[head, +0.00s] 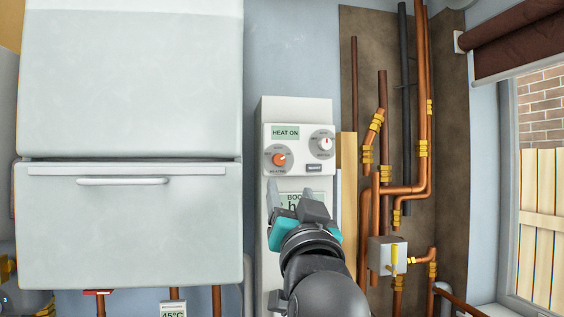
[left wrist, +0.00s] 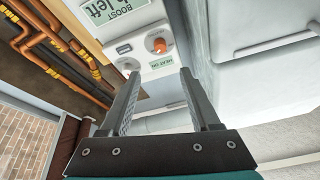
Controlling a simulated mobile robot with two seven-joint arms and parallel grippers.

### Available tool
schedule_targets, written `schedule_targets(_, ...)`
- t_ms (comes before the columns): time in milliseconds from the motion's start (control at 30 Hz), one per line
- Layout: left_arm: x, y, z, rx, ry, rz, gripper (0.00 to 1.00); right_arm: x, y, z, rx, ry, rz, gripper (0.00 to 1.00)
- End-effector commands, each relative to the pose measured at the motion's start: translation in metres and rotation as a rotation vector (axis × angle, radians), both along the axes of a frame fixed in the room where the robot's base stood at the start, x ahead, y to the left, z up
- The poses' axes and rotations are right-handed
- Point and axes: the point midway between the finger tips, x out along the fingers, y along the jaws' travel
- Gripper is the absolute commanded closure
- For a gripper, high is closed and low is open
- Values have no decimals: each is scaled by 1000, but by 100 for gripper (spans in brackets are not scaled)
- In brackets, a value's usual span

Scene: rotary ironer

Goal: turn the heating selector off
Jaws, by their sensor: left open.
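A white control panel (head: 297,110) hangs on the wall, with a green display (head: 285,132) reading HEAT ON. Its orange knob (head: 279,160) sits on a grey dial at the left, over a small label that seems to read heating. In the left wrist view the orange knob (left wrist: 159,46) appears upside down, beyond my fingertips. My left gripper (head: 294,202) is open and empty, below the knob and apart from it. It also shows in the left wrist view (left wrist: 160,76). My right gripper is out of view.
A white dial knob (head: 325,144) is close to the right of the orange one. A lower BOOST display (head: 294,197) is partly hidden by my gripper. A large white cabinet (head: 130,235) stands left; copper pipes (head: 422,120) run right.

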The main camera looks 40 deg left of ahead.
Motion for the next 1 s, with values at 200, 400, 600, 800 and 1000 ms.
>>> schedule_targets(200,29,34,21,3,3,5,37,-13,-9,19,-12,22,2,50)
schedule_targets(400,55,62,36,0,2,3,37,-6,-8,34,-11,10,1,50)
schedule_targets(600,73,82,46,0,1,2,37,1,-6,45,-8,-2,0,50)
schedule_targets(800,81,90,48,-1,0,0,37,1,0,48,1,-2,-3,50)
schedule_targets(1000,82,91,48,-1,0,0,37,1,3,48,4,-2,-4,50)
